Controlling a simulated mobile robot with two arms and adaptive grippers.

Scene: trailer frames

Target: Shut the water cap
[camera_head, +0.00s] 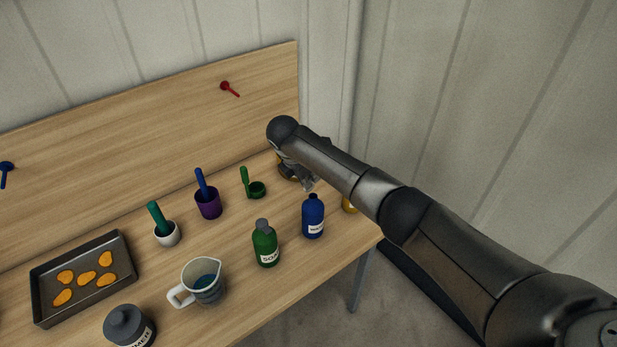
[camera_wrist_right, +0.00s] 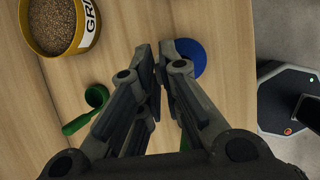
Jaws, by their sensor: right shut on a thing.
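A blue bottle (camera_head: 313,219) with a white label stands near the right end of the wooden table; the label is too small to read. My right gripper (camera_head: 308,184) is just above and behind its top. In the right wrist view, the fingers of my right gripper (camera_wrist_right: 163,68) are close together and partly cover a round blue shape (camera_wrist_right: 191,57), which looks like the bottle from above. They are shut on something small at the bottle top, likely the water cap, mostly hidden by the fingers. My left gripper is out of view.
A green soap bottle (camera_head: 265,246) with a grey cap stands left of the blue bottle. A green scoop (camera_head: 257,189) and a yellow grain tub (camera_wrist_right: 92,35) are nearby. A jug (camera_head: 205,282), purple cup (camera_head: 209,207) and baking tray (camera_head: 123,270) stand further left.

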